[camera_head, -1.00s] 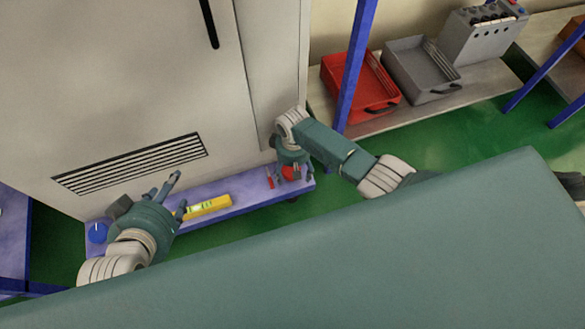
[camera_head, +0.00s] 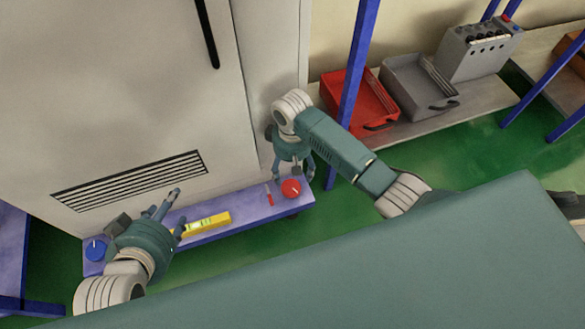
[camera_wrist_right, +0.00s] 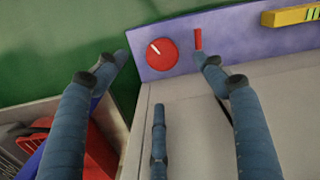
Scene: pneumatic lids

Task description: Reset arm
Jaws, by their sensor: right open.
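My right gripper (camera_head: 293,172) is open and empty in the head view, in front of the right end of a purple ledge (camera_head: 250,206). In the right wrist view its fingers (camera_wrist_right: 160,72) are spread apart, with a round red knob (camera_wrist_right: 161,54) beyond them. The knob (camera_head: 291,188) also shows in the head view, beside a small red stick (camera_head: 269,196). My left gripper (camera_head: 178,208) has its fingers spread, near the yellow level (camera_head: 208,223) on the ledge; it appears empty, and I cannot tell whether it touches the level.
A blue knob (camera_head: 95,250) is at the ledge's left end. A grey cabinet (camera_head: 120,90) with a vent stands behind the ledge. Red (camera_head: 374,122) and grey (camera_head: 427,107) bins sit on a shelf at the right.

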